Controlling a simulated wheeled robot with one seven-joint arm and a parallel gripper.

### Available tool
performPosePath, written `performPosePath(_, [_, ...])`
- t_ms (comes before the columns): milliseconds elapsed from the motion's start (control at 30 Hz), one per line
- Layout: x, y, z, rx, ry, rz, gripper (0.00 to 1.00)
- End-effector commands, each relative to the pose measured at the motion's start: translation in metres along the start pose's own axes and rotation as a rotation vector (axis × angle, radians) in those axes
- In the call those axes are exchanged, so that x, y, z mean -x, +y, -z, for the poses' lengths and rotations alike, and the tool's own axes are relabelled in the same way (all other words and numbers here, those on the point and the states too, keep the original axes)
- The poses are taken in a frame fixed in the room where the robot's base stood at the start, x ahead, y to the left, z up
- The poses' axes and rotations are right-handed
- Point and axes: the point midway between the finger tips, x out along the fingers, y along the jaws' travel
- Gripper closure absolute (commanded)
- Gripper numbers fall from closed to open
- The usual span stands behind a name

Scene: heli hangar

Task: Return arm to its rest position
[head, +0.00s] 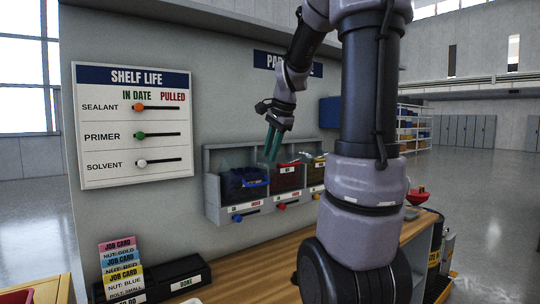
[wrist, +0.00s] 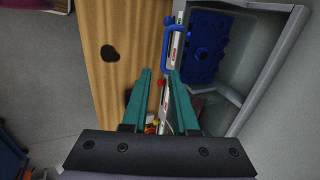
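My arm reaches up and forward across the head view, over the wooden bench.
A red bin (head: 287,178) and a yellow one sit to the right in the rack. The wooden bench (head: 250,275) runs below. A SHELF LIFE board (head: 133,122) hangs at left, above job cards (head: 122,262) and a black DONE tray (head: 165,285). Open floor lies at right.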

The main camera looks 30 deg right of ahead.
Motion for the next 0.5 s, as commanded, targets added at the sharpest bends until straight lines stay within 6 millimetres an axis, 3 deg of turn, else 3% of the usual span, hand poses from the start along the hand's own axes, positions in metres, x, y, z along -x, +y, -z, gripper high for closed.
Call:
performPosePath(333, [0.001, 0.001, -0.002, 0.01, 0.0, 0.003, 0.73])
performPosePath(500, [0.02, 0.017, -0.034, 0.163, 0.0, 0.045, 0.73])
